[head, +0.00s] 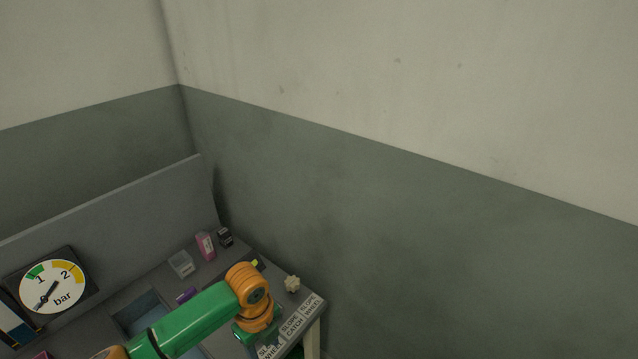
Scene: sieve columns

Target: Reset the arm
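One of my arms (190,322), green with orange joints, reaches over the bench from the bottom left in the head view. Its orange joint (248,284) is above the bench's right part, and the arm bends down there. I cannot tell which arm it is. No gripper fingers show; any gripper on it is hidden or outside the picture.
The grey bench (215,268) stands in a corner with a back panel (120,215). A pressure gauge (50,284), a pink item (205,246), a small black item (225,237), a clear box (181,263), a pale knobbly piece (292,284) and labels (297,322) surround the arm. A recess (140,312) lies left.

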